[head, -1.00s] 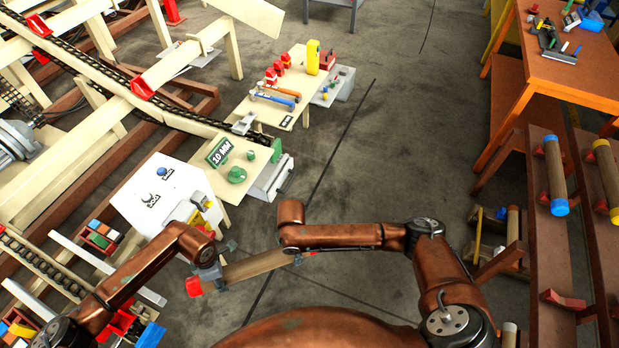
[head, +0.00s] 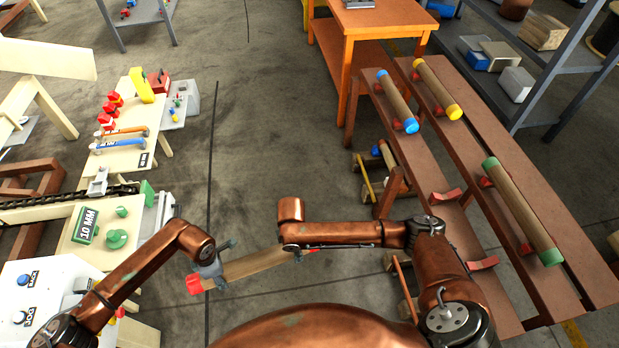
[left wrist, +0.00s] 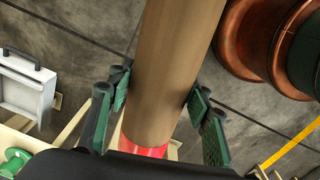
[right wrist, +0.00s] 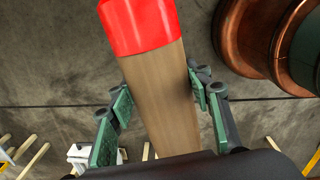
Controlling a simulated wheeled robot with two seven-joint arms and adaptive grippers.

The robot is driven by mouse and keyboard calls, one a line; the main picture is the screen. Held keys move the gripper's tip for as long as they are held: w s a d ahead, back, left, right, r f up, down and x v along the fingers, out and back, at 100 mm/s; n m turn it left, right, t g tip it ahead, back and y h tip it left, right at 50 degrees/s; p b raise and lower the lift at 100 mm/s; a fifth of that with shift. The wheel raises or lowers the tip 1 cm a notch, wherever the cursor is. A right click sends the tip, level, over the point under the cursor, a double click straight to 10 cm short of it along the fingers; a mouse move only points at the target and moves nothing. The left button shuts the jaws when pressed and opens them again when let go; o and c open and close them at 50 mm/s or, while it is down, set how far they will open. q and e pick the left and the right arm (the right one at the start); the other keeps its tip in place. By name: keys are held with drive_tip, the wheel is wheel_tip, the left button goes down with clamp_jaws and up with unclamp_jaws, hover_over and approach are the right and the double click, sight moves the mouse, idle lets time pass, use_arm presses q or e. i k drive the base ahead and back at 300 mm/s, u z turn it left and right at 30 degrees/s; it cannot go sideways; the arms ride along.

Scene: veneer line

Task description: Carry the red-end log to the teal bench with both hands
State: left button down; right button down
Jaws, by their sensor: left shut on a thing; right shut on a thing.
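The red-end log (head: 252,264) is a pale brown wooden cylinder with red ends, held across the front of my body above the floor. My left gripper (head: 221,267) is shut around it near its left red end. My right gripper (head: 298,256) is shut around it near the other end, partly hidden behind my forearm in the head view. In the left wrist view the log (left wrist: 172,60) passes between the green finger pads, with a red end below. In the right wrist view the log (right wrist: 165,90) lies between the pads, with a red end above. I see no teal bench.
A brown slatted rack (head: 480,165) at right bears logs with blue (head: 397,100), yellow (head: 437,88) and green (head: 522,210) ends. An orange table (head: 385,22) and grey shelves (head: 545,62) stand behind. Machine panels (head: 40,290) stand at left. Open floor (head: 270,120) lies ahead.

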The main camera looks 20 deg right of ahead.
sight(462, 230)
drive_tip(key=z, duration=0.45)
drive_tip(key=i, duration=1.6)
drive_tip(key=z, duration=2.85)
drive_tip(key=i, duration=0.5)
drive_tip(key=z, duration=0.1)
